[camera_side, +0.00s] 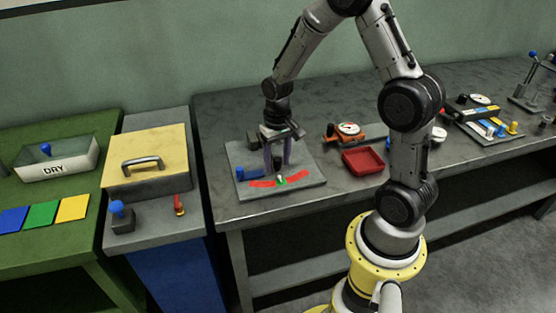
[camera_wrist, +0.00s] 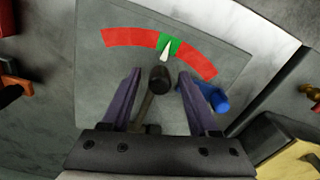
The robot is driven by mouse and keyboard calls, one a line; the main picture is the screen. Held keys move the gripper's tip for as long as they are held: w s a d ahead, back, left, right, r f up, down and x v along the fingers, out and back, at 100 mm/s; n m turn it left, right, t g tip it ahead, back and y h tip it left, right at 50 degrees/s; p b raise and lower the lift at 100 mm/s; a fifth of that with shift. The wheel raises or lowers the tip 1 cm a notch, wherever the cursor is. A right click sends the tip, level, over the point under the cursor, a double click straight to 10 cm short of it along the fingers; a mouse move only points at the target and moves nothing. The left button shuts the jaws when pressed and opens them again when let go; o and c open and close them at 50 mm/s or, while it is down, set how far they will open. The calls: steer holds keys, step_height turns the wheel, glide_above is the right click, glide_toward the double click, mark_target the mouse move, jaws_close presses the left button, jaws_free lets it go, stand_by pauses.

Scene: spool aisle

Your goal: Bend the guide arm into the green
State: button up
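The guide arm (camera_wrist: 147,112) is a dark bar with a round black knob (camera_wrist: 160,80) and a pale pointer (camera_wrist: 166,50). It is mounted on a grey plate (camera_wrist: 95,75). The pointer's tip lies over the green band (camera_wrist: 175,47), which sits between two red bands (camera_wrist: 130,38). In the side view, the green (camera_side: 281,181) is near the plate's front edge. My gripper (camera_wrist: 160,74) is open, with its purple fingers on either side of the knob and visible gaps. In the side view, my gripper (camera_side: 277,165) is low over the plate; the guide arm is mostly hidden there.
A blue cylinder (camera_side: 247,173) is on the plate, close beside one finger in the wrist view (camera_wrist: 215,98). A red tray (camera_side: 363,161) and an orange gauge device (camera_side: 345,132) stand to the right. A yellow lidded box (camera_side: 147,160) stands left. Bare bench lies behind the plate.

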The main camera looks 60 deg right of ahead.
step_height(320, 180, up, 14)
stand_by(0.8)
steer(key=shift+f, duration=0.1)
steer(key=s+a+r+n+t, duration=0.2)
steer(key=s+a+r+t, duration=0.1)
steer(key=s+a+r, duration=0.45)
steer(key=s+a+n+t, duration=0.2)
steer(key=s+a+n, duration=0.2)
steer(key=s, duration=0.5)
steer(key=shift+f+t, duration=0.3)
steer(key=shift+f, duration=0.15)
